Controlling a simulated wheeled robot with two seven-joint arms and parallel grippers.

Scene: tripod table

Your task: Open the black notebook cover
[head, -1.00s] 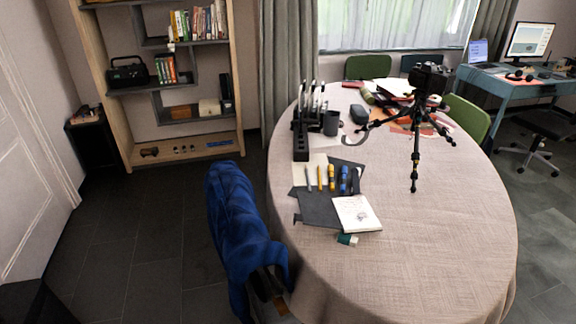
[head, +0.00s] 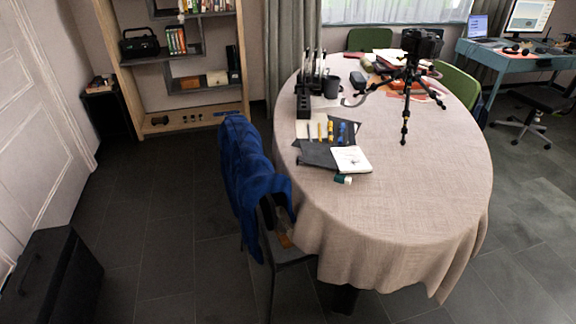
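Flat dark items (head: 316,154) lie on the near left part of the oval table (head: 400,195). One may be the black notebook, but at this size I cannot tell it from a dark folder or sheet, or whether a cover is open. A white sketch pad (head: 351,160) with a drawing lies at their right edge. Yellow and blue markers (head: 331,131) lie just behind. Neither of my grippers shows in the head view.
A chair with a blue jacket (head: 250,175) stands at the table's left edge. A black tripod with a camera (head: 408,85) stands on the table. A black case (head: 50,280) is at the lower left. Dark floor (head: 160,215) is clear between the door and chair.

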